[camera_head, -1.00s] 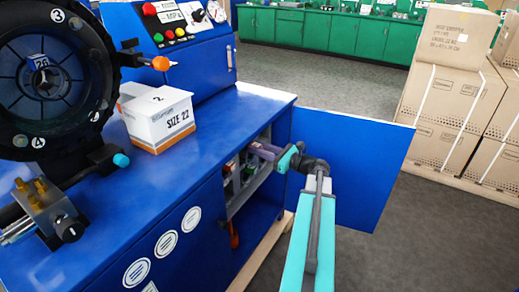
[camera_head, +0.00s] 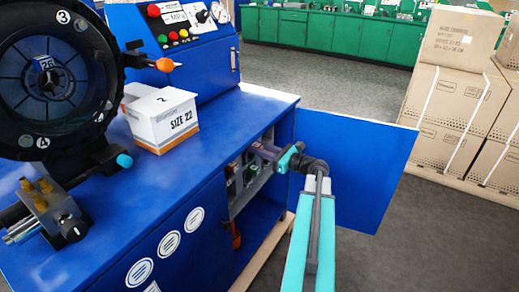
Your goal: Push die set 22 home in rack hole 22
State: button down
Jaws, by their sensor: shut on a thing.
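My gripper (camera_head: 285,158) is at the open cabinet below the blue bench top. It is shut on a purple-grey die set (camera_head: 266,150), which points left into the rack (camera_head: 241,183) inside the cabinet. The die set's far end is in the cabinet's shadow, so I cannot tell how deep it sits or read its number. The rack hole itself is hidden behind the die set and the cabinet edge.
The open blue cabinet door (camera_head: 355,165) stands behind and right of my arm. A white and orange box marked SIZE 22 (camera_head: 163,120) stands on the bench top (camera_head: 216,155). The crimper head (camera_head: 48,80) is at the left. Cartons (camera_head: 448,105) stand at the far right.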

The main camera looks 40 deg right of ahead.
jog(key=shift+w+a+r, duration=0.15)
jog(key=shift+w+r, duration=0.05)
jog(key=shift+w, duration=0.4)
dwell(0.3)
jog(key=c, duration=1.4)
grip_release()
jog(key=shift+c, duration=0.2)
jog(key=shift+o, duration=0.2)
jog(key=shift+f, duration=0.3)
jog(key=p+v, duration=0.1)
jog(key=v, duration=1.3)
jog(key=shift+r, duration=0.1)
